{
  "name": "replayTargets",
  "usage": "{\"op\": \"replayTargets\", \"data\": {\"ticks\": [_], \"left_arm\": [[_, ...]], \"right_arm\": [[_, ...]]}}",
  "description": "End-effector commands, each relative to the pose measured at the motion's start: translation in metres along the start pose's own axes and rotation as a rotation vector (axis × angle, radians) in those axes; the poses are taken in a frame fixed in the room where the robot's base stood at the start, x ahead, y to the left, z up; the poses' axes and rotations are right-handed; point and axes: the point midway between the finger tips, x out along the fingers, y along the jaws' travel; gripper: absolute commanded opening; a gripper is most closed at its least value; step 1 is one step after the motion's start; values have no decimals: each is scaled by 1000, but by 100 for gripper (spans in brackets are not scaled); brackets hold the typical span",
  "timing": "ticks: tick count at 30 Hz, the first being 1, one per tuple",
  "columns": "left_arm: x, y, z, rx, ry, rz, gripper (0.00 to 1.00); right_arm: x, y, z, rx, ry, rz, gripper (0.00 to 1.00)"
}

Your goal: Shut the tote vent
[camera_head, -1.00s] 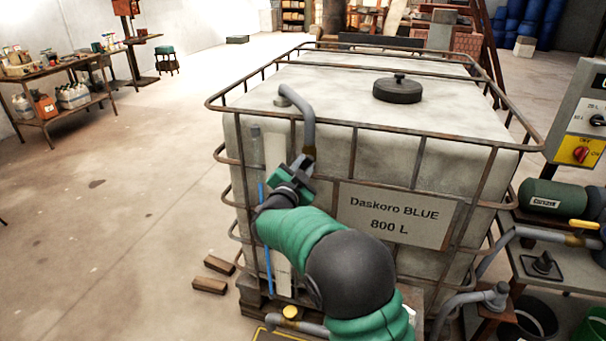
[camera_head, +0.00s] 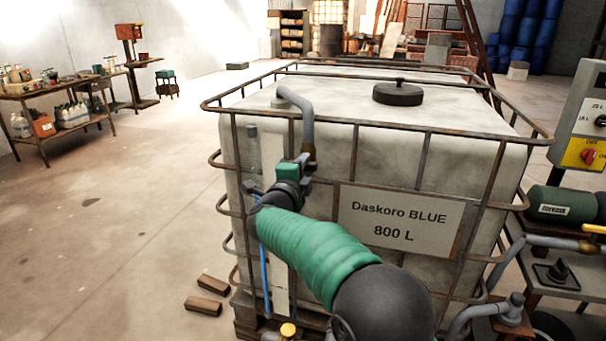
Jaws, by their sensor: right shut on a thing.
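The tote (camera_head: 300,84) is a big white container in a rusty cage, with a plate reading "Daskoro BLUE 800 L" (camera_head: 397,219). A grey bent vent pipe (camera_head: 309,128) rises from its top left and hooks down over the front cage rail to a brass-coloured end (camera_head: 309,152). My right gripper (camera_head: 296,169), dark with a green block, is at the lower end of this pipe, shut on the vent handle. The gripper hides the handle, so its angle cannot be told. My right arm reaches in from the lower right. My left gripper is out of view.
A black lid (camera_head: 398,94) sits on the tote top. A control box (camera_head: 583,125) and a green pump (camera_head: 560,205) stand at the right. Wood blocks (camera_head: 209,285) lie on the floor at the left.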

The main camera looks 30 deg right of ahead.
Motion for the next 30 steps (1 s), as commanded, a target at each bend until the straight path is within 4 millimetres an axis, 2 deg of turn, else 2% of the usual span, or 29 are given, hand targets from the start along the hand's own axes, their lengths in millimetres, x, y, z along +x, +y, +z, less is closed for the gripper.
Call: {"op": "replayTargets", "data": {"ticks": [1, 6, 22, 23, 24, 27, 30], "left_arm": [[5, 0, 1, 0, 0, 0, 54], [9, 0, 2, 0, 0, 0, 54], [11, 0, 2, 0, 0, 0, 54], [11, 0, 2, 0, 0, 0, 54], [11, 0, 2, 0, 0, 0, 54], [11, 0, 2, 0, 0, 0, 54], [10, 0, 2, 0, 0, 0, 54]], "right_arm": [[0, 6, 0, 18, 0, 5, 0], [0, 6, 0, 69, -1, 6, 0], [0, 6, 1, 95, 0, 9, 0], [0, 6, 1, 95, 0, 9, 20], [0, 6, 1, 95, 0, 9, 26], [0, 5, 0, 94, 0, 8, 39], [0, 4, 0, 94, 0, 6, 41]]}}
